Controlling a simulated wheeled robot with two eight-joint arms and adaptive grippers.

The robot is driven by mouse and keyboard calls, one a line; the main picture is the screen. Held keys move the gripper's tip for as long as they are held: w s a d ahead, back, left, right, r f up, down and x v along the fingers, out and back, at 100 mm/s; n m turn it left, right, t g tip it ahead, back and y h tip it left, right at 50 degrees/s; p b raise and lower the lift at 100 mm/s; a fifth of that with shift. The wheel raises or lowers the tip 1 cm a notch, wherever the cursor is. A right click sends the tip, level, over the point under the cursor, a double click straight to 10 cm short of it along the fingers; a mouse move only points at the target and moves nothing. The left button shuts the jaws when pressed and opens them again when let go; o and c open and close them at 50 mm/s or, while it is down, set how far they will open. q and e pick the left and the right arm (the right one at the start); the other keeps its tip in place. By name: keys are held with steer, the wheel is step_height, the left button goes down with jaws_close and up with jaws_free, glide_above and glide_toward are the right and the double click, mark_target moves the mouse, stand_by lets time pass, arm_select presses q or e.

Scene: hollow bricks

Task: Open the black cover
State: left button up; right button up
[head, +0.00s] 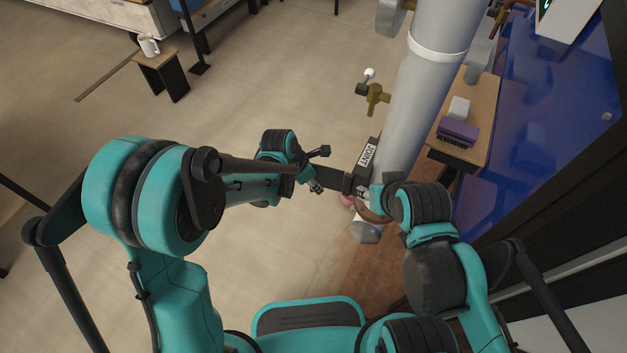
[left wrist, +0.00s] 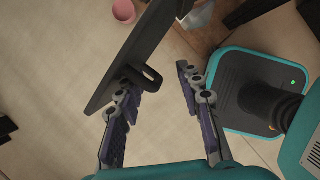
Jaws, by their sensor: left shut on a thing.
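The black cover (head: 330,179) is a flat dark panel standing out to the left from the white pipe, near a dark part (head: 375,147) labelled "JOINT". In the left wrist view the cover (left wrist: 148,45) runs diagonally, with a black loop handle (left wrist: 149,76) on its face. My left gripper (head: 314,172) is at the cover's outer end.
The large white pipe (head: 415,90) slants down through the scene. A brass valve (head: 375,95) projects from its left side. A wooden bench (head: 480,105) holding a purple item (head: 458,132) stands at right. A small stool (head: 160,72) bears a white mug (head: 148,45). Floor at left is open.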

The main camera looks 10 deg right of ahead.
arm_select(q)
steer(key=s+d+p+v, duration=0.1)
steer(key=p+v, duration=0.3)
steer(key=v, duration=0.3)
steer(key=shift+r+p, duration=0.25)
steer(key=shift+p, duration=0.1)
steer(key=shift+a+f, duration=0.1)
stand_by(0.4)
steer(key=v, duration=1.2)
steer(key=shift+s, duration=0.1)
